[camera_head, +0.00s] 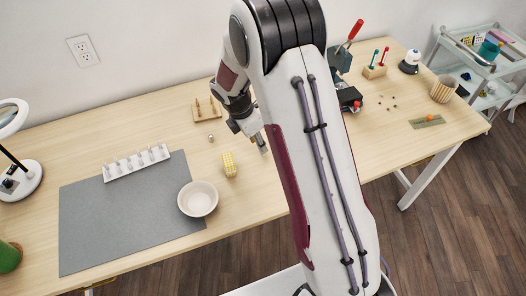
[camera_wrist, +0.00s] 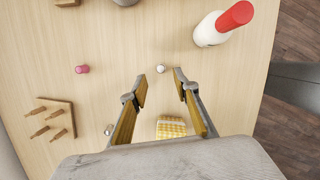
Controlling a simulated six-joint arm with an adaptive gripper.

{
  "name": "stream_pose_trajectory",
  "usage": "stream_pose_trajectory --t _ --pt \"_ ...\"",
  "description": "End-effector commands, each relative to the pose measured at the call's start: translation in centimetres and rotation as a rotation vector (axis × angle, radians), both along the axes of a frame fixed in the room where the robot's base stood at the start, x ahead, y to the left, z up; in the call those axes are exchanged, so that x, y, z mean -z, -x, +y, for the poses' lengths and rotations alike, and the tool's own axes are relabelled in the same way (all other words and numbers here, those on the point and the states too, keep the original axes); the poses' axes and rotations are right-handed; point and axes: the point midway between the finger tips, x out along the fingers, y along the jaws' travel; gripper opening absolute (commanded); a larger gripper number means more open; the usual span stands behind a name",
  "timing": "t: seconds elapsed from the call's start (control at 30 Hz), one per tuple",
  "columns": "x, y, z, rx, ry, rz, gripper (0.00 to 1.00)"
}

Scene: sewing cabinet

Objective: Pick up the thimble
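Two small silvery pieces are in the wrist view, and they are too small to tell for certain which one is the thimble. One small silvery piece (camera_wrist: 160,68) stands on the table just ahead of the gap between my fingertips. The other silvery piece (camera_wrist: 109,129) lies left of my left finger, partly close to its edge; it also shows in the head view (camera_head: 211,138), between the peg rack and the yellow block. My gripper (camera_wrist: 160,84) is open and empty, pointing down over the table. In the head view my gripper (camera_head: 262,146) is partly hidden by my arm.
A yellow checkered block (camera_wrist: 171,127) sits below my fingers. A wooden peg rack (camera_wrist: 50,118), a pink spool-like piece (camera_wrist: 82,69) and a white bottle with red cap (camera_wrist: 224,24) stand around. A white bowl (camera_head: 198,199) is on the grey mat (camera_head: 110,220).

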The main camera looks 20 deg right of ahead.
Motion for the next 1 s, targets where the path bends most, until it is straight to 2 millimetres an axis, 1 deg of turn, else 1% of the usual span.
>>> stream_pose_trajectory --t 0.2,0.4,0.97,1.0 --pt "2.3 0.1 -1.1 0.0 -0.001 0.002 0.3" --pt "3.7 -0.1 -1.4 0.001 -0.001 0.0 0.3" --pt "3.9 -0.1 -1.5 0.0 0.0 0.0 0.3" --pt "3.9 -0.1 -1.5 0.0 0.0 0.0 0.25"
